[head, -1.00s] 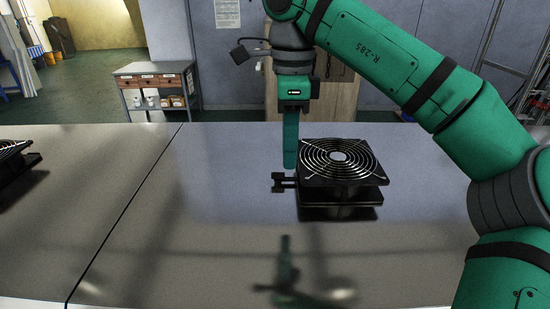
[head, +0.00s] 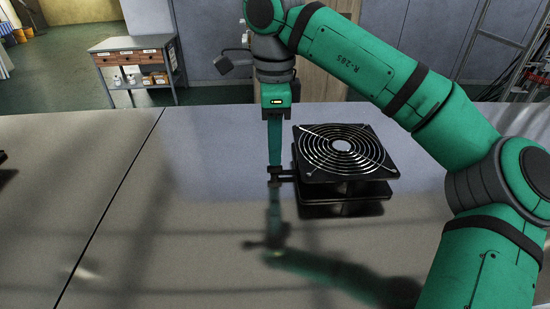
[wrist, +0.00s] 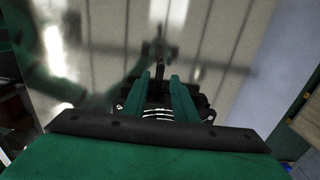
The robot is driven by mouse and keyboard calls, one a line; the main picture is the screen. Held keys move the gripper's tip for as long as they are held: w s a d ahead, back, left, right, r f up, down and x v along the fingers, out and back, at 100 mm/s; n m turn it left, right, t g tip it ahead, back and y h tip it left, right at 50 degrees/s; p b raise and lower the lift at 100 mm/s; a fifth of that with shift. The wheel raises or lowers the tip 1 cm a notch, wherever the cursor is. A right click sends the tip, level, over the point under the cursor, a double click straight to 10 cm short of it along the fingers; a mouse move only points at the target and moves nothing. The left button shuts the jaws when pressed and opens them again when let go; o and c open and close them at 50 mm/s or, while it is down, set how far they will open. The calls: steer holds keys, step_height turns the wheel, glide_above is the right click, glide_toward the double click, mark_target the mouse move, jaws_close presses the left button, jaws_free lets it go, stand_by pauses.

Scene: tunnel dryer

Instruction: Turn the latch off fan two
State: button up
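A black fan with a round wire grille (head: 344,152) lies flat on the metal table, and a small black latch (head: 284,174) sticks out from its left side. I see no number marking it as fan two. My gripper (head: 274,174) points down, with its green fingertips at the latch's outer end. In the wrist view my gripper (wrist: 165,76) has its two fingers apart, with the dark latch (wrist: 161,70) showing between and just beyond the tips. Whether they touch it I cannot tell. The fan (wrist: 200,100) is partly hidden behind the fingers there.
The metal table (head: 190,250) is shiny and mostly clear, with a seam left of the fan. A dark thing (head: 2,156) is cut off at the left edge. A drawer cart (head: 134,65) stands on the floor behind.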

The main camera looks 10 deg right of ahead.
mark_target(284, 170)
steer(key=shift+f, duration=2)
jaws_close()
